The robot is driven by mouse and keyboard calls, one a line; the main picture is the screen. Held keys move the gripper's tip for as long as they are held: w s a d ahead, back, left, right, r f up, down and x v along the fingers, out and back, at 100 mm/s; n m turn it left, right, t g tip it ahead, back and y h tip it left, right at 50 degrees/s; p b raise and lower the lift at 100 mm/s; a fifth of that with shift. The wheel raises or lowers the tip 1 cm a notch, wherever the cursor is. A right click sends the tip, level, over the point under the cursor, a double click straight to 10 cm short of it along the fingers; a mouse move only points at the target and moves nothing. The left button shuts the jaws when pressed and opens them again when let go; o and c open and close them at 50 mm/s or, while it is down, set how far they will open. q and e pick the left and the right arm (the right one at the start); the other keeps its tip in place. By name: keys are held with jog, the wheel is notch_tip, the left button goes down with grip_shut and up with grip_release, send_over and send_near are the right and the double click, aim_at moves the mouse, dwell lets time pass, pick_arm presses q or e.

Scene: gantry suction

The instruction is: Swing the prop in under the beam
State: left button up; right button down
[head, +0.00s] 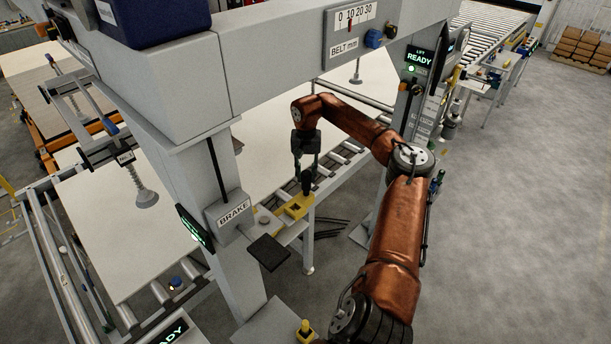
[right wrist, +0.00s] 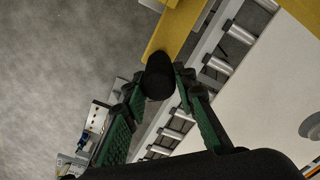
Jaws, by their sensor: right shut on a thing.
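A yellow piece, which looks like the prop (head: 297,209), sits at the side rail below the grey gantry beam (head: 262,50). A black knob stands up from it. My right gripper (head: 306,178) is shut on this knob from above. In the right wrist view the black knob (right wrist: 158,78) is between the green fingertips, and the yellow bar (right wrist: 180,28) runs away beyond it. The fingers hide part of the knob. I cannot tell how far the yellow piece reaches under the beam. My left gripper is not in view.
A large pale board (head: 115,225) lies on the rollers. A second post with a READY display (head: 418,60) is behind my arm. Open floor (head: 520,220) lies right.

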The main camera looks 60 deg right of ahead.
jog(key=shift+w+a+f, duration=0.1)
jog(key=shift+a, duration=0.1)
jog(key=c, duration=1.6)
grip_release()
jog(key=shift+w+a, duration=0.1)
jog(key=shift+w, duration=0.05)
jog(key=shift+s, duration=0.2)
notch_tip(320, 180, up, 8)
jog(key=shift+w+f, duration=0.1)
jog(key=shift+f, duration=0.1)
jog(key=shift+w, duration=0.1)
